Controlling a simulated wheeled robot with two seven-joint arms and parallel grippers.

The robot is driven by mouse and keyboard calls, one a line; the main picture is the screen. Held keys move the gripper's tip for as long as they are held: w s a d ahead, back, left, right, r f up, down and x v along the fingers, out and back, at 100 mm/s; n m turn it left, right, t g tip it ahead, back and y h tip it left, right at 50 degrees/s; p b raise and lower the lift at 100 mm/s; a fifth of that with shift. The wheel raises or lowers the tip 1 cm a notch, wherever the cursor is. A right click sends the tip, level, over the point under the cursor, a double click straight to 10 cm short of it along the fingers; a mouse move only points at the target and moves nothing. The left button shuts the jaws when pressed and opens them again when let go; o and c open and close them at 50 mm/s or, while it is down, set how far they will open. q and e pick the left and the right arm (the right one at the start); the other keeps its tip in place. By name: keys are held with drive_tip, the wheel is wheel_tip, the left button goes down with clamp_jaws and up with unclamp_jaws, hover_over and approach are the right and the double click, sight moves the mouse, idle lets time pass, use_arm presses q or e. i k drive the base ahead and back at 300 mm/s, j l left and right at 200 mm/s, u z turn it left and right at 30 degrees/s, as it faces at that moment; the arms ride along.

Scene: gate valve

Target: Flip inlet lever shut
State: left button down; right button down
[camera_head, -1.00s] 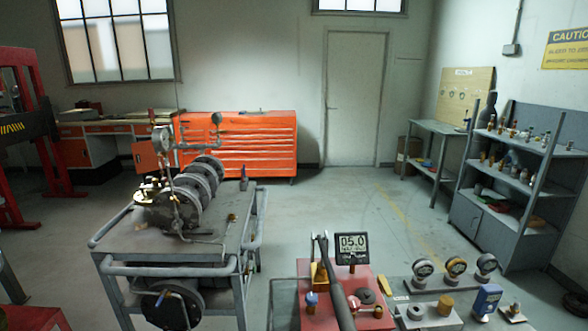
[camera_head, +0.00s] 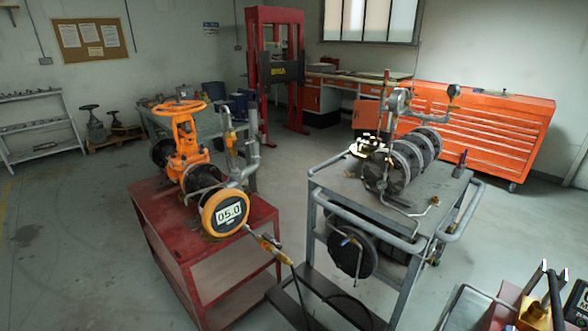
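An orange gate valve with a round handwheel (camera_head: 180,107) stands on a red cart (camera_head: 150,215) left of centre. A yellow-rimmed digital gauge (camera_head: 225,212) on its front reads about 05.0. A small brass and orange fitting (camera_head: 268,243) sits on the thin line right of the gauge, where a dark hose begins. Another small orange fitting (camera_head: 229,118) is on the upright grey piping behind. The inlet lever is too small to pick out for certain, and I cannot tell its position. Neither of my grippers is in view.
A grey cart (camera_head: 325,185) carrying a pump assembly (camera_head: 400,165) stands right of the red cart, with a narrow gap between them. Floor at left (camera_head: 70,230) is clear.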

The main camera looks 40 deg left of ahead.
sight(266, 236)
drive_tip(key=u, duration=1.45)
